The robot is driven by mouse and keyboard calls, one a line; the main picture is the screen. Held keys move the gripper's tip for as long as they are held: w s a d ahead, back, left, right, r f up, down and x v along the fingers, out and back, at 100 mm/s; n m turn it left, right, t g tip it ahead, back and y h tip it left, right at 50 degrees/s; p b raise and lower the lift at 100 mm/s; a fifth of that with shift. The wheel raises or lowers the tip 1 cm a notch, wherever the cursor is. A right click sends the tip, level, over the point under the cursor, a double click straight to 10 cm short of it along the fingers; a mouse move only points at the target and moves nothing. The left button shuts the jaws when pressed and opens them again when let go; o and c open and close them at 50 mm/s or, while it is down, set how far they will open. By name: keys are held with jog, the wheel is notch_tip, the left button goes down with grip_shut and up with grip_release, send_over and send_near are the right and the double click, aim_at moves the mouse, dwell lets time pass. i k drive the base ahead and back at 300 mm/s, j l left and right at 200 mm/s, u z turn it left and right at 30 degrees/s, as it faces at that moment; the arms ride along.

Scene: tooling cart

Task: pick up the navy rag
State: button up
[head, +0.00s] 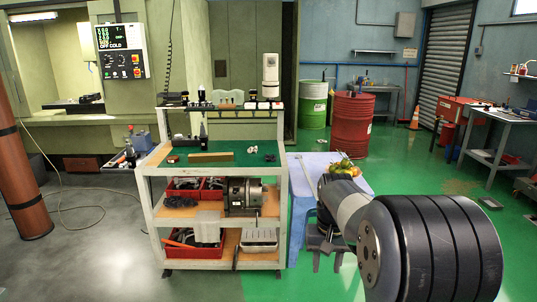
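I cannot clearly make out a navy rag in the head view. A small dark item (270,158) lies at the right of the cart's green top, too small to identify. The tooling cart (215,216) stands in the middle with a green work surface and lower shelves. My gripper (326,266) hangs below my arm to the right of the cart, pointing down. Its two fingers stand apart with nothing visible between them. It is apart from the cart, in front of a table with a light blue cover (303,200).
Red bins (207,248) with dark contents and a grey machine part (243,196) sit on the cart's shelves. A rear rack (222,112) rises behind the green top. Red (350,126) and green (312,105) drums stand behind. The floor left of the cart is mostly clear.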

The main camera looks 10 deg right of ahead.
aim_at(273, 159)
jog(key=i+l, duration=0.1)
jog(key=i, duration=0.7)
jog(key=i+l, duration=0.1)
jog(key=i, duration=0.65)
jog(key=i+l, duration=0.1)
jog(key=i, duration=0.7)
jog(key=i+l, duration=0.1)
jog(key=i, duration=0.7)
